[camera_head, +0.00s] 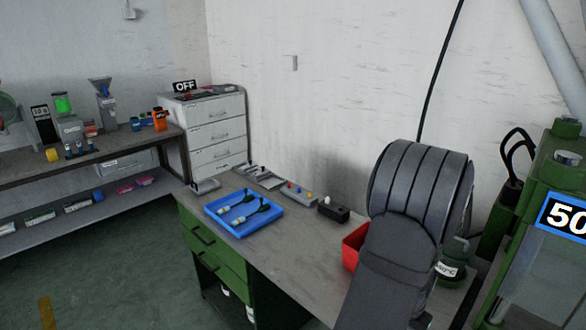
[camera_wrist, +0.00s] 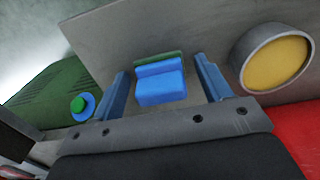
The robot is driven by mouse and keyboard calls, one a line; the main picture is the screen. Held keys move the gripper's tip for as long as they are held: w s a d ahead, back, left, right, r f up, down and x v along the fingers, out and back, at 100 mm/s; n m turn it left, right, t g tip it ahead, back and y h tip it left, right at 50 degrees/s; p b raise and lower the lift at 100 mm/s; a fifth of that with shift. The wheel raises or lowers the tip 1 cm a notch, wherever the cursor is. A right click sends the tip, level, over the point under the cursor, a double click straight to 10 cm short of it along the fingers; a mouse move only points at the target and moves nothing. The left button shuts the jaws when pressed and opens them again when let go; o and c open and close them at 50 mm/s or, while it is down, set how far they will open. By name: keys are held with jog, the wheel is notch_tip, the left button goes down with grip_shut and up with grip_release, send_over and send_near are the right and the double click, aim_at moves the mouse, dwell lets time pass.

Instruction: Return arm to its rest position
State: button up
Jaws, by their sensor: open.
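My arm (camera_head: 415,210) stands over the right end of the workbench in the head view. It is bent and hides my gripper there. In the wrist view my gripper (camera_wrist: 161,66) is open, with its two blue-grey fingers spread apart. A blue block with a green back edge (camera_wrist: 160,82) shows between the fingers, with a gap on both sides. I cannot tell how far beyond the fingers it is.
The bench (camera_head: 275,258) holds a blue tray (camera_head: 215,212) with two dark-handled tools, a black box (camera_head: 333,210) and a red bin (camera_head: 352,247). A green machine (camera_head: 545,215) stands close right of my arm. The wrist view shows a yellow disc in a metal ring (camera_wrist: 275,62).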

jog(key=shift+r, duration=1.3)
